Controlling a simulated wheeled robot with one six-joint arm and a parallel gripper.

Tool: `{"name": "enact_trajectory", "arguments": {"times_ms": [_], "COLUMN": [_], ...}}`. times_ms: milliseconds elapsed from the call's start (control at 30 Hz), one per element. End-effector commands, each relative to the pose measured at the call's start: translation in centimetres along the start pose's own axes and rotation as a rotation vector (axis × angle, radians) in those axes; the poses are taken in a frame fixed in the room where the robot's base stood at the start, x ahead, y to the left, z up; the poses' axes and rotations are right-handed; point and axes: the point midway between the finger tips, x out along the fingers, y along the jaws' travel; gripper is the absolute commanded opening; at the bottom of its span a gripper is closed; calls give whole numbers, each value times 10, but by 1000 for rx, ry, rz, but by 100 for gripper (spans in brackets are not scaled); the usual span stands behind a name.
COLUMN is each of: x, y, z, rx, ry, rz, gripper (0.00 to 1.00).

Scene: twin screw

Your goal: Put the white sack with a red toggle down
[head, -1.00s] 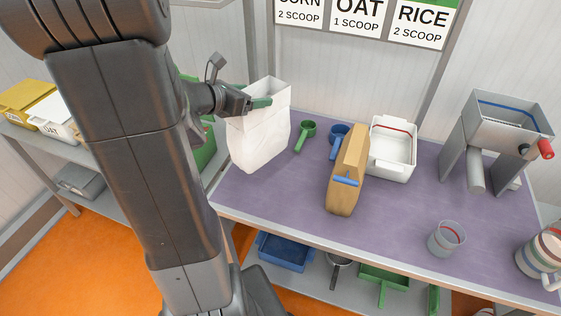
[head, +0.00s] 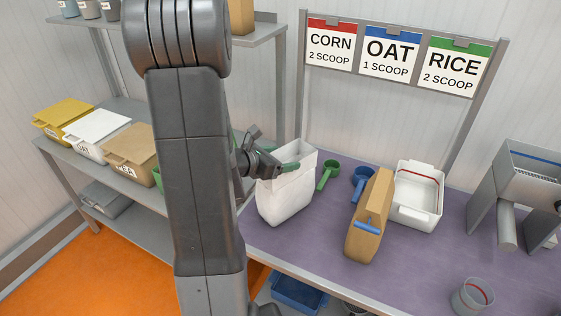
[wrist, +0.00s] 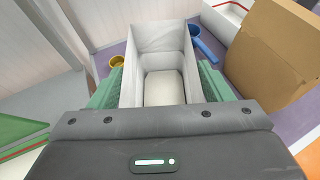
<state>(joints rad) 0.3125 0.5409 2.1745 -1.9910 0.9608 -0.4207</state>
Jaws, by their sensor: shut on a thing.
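The white sack (head: 287,198) is open at the top and upright at the left end of the purple table. My gripper (head: 285,169) is shut on its upper part. In the wrist view, the green fingers of my gripper (wrist: 160,88) lie on either side of the sack's open mouth (wrist: 162,40). I cannot tell whether the sack's base touches the table. No red toggle shows on the side I see.
A brown sack with a blue toggle (head: 370,222) stands to the right on the purple table (head: 330,255). Green (head: 327,174) and blue scoops (head: 363,180) and a white tub (head: 416,205) are behind it. A clear cup (head: 472,297) stands nearer the front.

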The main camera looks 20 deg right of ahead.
Motion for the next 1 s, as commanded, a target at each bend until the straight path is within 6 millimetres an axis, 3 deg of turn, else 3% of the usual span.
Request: {"name": "enact_trajectory", "arguments": {"times_ms": [600,633,700,1000], "x": [5,5,5,5], "y": [0,0,0,0], "z": [-13,-13,-13,-12], "rx": [2,0,0,0], "ry": [-3,0,0,0], "rz": [1,1,1,1], "gripper": [45,78,92,94]}}
